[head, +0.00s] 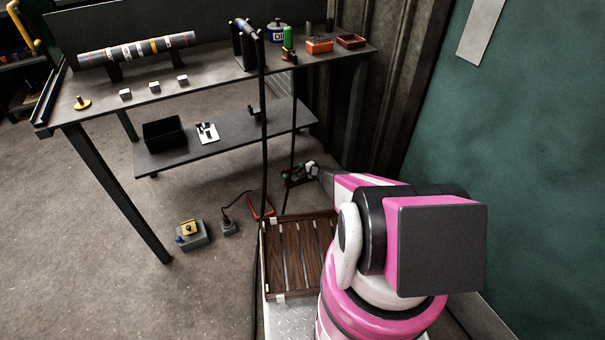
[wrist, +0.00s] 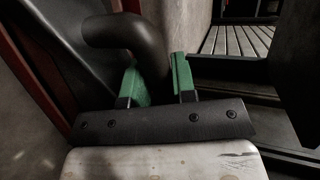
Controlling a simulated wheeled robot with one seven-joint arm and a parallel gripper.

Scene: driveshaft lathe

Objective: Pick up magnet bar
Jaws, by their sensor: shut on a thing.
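My gripper (head: 298,172) is low beside the workbench's right side in the head view, small and partly dark. In the wrist view its green fingers (wrist: 157,85) are closed on a thick black curved bar (wrist: 128,32), which I take to be the magnet bar. The bar bends from the left and goes down between the fingers. Its far end and the rest of its length are hidden. In the head view I cannot make out the bar clearly at the gripper.
The workbench (head: 130,92) carries a striped shaft (head: 138,47), small blocks, a red tray (head: 351,41) and an orange box (head: 319,45). Its lower shelf (head: 225,137) holds a black bin (head: 164,134). A slatted wooden crate (head: 297,255) stands near me. A yellow-topped box (head: 191,231) is on open floor.

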